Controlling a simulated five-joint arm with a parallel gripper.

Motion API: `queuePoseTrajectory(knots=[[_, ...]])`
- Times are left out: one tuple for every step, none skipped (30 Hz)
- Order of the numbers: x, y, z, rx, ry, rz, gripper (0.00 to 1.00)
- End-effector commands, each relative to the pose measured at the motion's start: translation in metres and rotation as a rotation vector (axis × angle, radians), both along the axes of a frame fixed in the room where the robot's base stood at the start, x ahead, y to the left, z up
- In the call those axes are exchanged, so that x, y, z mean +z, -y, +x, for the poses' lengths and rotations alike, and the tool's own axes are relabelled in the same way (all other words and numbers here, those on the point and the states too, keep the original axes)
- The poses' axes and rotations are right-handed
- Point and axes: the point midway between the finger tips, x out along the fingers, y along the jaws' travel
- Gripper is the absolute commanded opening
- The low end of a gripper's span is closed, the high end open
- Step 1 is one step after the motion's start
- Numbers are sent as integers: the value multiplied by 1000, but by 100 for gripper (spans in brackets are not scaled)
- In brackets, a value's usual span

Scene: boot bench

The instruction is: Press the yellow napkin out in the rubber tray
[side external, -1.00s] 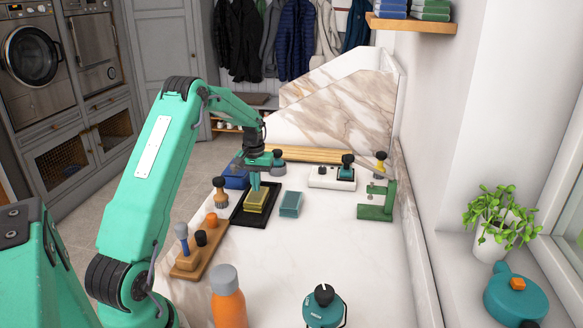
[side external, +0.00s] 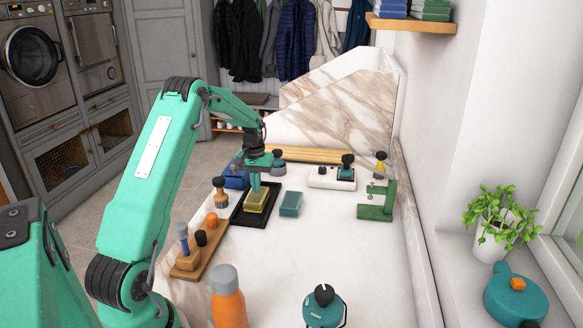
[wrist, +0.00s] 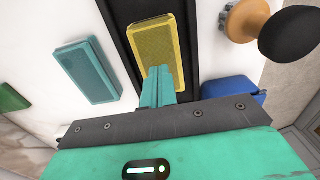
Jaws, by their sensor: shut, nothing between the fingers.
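The yellow napkin (side external: 257,201) is a folded block lying in the black rubber tray (side external: 239,216). In the wrist view the napkin (wrist: 155,45) lies along the tray (wrist: 207,65), between its long sides. My gripper (side external: 256,184) points down over the tray, its teal fingers shut with nothing between them. In the wrist view the fingertips (wrist: 160,74) meet the near end of the napkin in the picture. I cannot tell whether they press on it or hover just above. The fingers hide a little of that end.
A teal folded block (side external: 290,204) lies right of the tray. A brush with a wooden handle (side external: 220,195) stands left of it, and a blue item (side external: 236,178) sits behind. A wooden rack (side external: 198,252) is in front.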

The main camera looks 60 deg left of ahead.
Motion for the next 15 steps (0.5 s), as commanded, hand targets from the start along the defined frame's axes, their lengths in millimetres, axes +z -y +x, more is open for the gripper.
queuePoseTrajectory(knots=[[-1,0,0,0,-1,-1,0],[-2,0,0,0,0,0,0],[-2,0,0,0,0,0,0],[-3,0,0,0,0,0,0],[-3,0,0,0,0,0,0],[-3,0,0,0,0,0,0],[-4,0,0,0,0,0,0],[-4,0,0,0,0,0,0],[-5,0,0,0,0,0,0],[-5,0,0,0,0,0,0],[-6,0,0,0,0,0,0],[-6,0,0,0,0,0,0],[-7,0,0,0,0,0,0],[-7,0,0,0,0,0,0],[-8,0,0,0,0,0,0]])
